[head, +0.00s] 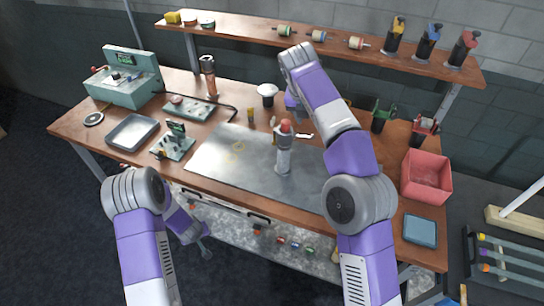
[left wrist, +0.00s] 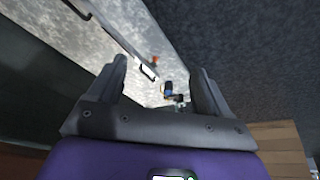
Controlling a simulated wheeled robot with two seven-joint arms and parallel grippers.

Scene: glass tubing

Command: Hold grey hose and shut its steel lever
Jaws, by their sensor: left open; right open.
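I cannot make out a grey hose or a steel lever for certain in either view. My left gripper (head: 202,246) hangs low in front of the table's front edge. In the left wrist view its two fingers (left wrist: 160,78) stand apart with nothing held between them. My right gripper (head: 294,110) is over the back of the table, near an upright grey bottle-like thing with a red top (head: 284,150). My own wrist hides much of the right gripper, and I see nothing held in it.
A metal plate (head: 215,165) covers the table's middle. A grey tray (head: 132,132) and a green machine (head: 125,78) are at the left. A red bin (head: 427,176) stands at the right. A shelf (head: 245,32) runs along the back. Small coloured things (head: 295,244) show below the front edge.

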